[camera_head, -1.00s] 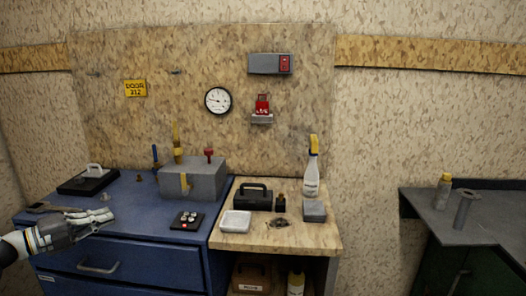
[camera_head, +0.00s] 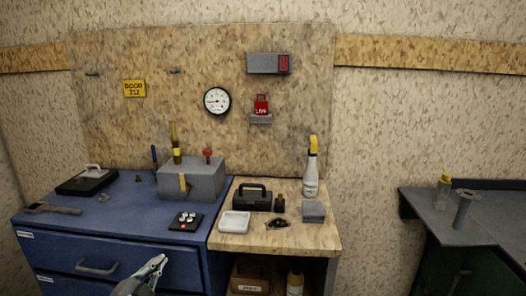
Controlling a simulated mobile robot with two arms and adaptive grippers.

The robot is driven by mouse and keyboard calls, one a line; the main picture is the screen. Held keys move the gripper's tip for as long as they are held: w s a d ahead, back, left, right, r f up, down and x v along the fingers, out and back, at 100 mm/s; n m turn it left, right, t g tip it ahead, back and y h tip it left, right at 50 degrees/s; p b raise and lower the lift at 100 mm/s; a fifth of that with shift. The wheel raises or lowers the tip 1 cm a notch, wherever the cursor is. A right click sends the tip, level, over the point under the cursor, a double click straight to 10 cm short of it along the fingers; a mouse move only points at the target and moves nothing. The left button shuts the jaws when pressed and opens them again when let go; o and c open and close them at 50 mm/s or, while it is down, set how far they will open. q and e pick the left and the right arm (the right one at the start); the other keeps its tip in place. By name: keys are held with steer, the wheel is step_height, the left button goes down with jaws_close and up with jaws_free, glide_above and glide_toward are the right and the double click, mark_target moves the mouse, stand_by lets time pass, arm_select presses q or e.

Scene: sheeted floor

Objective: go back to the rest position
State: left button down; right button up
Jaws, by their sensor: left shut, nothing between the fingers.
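My left gripper (camera_head: 156,268) shows low in the head view, in front of the blue drawer cabinet (camera_head: 60,232). Its fingers are shut with nothing between them, and they point up and to the right. It is apart from the things on the cabinet top. Most of my left arm is below the picture edge. My right gripper is not in view.
A grey block with handles (camera_head: 192,182), a black case (camera_head: 87,181) and a small button box (camera_head: 186,221) stand on the cabinet. A wooden bench (camera_head: 262,241) holds a white tray (camera_head: 235,222) and a spray bottle (camera_head: 311,177). A grey table (camera_head: 490,235) stands right.

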arm_select(q)
steer(key=s+d+f+n+g+y, duration=0.2)
steer(key=s+f+n+g+y, duration=0.15)
steer(key=s+f+n, duration=0.4)
steer(key=s+d+f+n+g, duration=0.1)
steer(key=s+d+f+g, duration=0.2)
steer(key=s, duration=0.7)
steer(key=s+d+f+n+g, duration=0.15)
steer(key=s+g, duration=0.25)
steer(key=s, duration=0.7)
steer(key=s+d+f+n+g, duration=0.15)
steer(key=s+f+g, duration=0.25)
steer(key=s, duration=0.6)
step_height(320, 180, down, 23)
steer(key=s+g+p, duration=0.1)
steer(key=p, duration=0.1)
steer(key=s+a+f+g+p, duration=0.1)
steer(key=s+a+f+p, duration=0.1)
steer(key=s+f, duration=1.2)
steer(key=s, duration=0.3)
steer(key=shift+a+f+m, duration=0.15)
steer(key=shift+a+m, duration=0.2)
steer(key=shift+a, duration=0.05)
steer(key=shift+s, duration=0.1)
